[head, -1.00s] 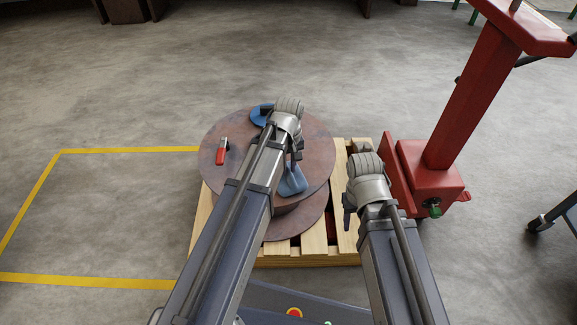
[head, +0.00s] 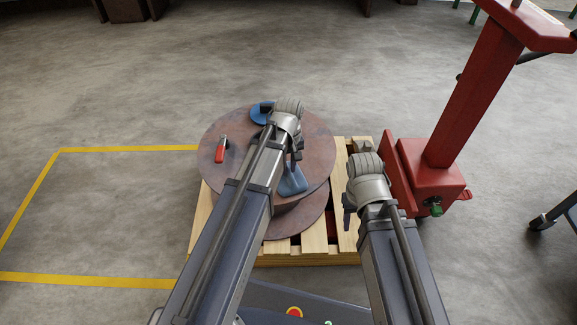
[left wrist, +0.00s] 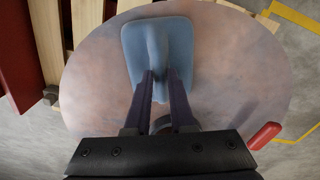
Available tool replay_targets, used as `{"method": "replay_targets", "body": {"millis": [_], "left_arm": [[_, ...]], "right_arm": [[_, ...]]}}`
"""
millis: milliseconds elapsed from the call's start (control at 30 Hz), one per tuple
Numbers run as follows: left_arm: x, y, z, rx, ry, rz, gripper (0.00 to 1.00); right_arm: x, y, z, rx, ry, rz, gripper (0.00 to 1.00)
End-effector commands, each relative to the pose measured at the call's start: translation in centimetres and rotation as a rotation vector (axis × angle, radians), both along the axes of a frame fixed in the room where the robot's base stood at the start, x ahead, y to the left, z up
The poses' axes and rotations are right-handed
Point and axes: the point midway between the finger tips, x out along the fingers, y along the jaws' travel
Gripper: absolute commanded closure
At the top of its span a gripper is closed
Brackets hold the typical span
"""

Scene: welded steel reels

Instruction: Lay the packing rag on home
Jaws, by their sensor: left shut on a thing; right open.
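The packing rag (head: 292,182) is a blue-grey cloth. My left gripper (head: 297,158) is shut on it over the reel (head: 320,160), a round rusty-brown steel disc. In the left wrist view the rag (left wrist: 135,45) is pinched into a raised fold between the two fingertips (left wrist: 159,75), its edges spread over the disc (left wrist: 90,85). I cannot tell whether it touches the disc. My right gripper (head: 348,212) is open at the pallet's right side, partly hidden by its own wrist. No spot labelled home can be made out.
A red-handled tool (head: 221,152) and a blue round piece (head: 260,113) lie on the disc. The reel stands on a wooden pallet (head: 315,238). A red post stand (head: 432,170) is close on the right. Yellow lines (head: 90,281) mark clear floor at left.

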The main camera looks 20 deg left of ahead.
Motion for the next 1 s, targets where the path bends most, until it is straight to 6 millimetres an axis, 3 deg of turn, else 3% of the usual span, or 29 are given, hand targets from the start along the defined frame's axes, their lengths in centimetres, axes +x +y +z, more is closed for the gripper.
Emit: {"method": "replay_targets", "body": {"millis": [900,933,1000], "left_arm": [[0.0,0.0,-0.43,0.0,0.0,0.0,1.0],[0.0,0.0,-0.43,0.0,0.0,0.0,0.76],[0.0,0.0,-0.43,0.0,0.0,0.0,0.68]], "right_arm": [[0.0,0.0,-0.42,0.0,0.0,0.0,0.5],[0.0,0.0,-0.42,0.0,0.0,0.0,0.5],[0.0,0.0,-0.42,0.0,0.0,0.0,0.5]]}}
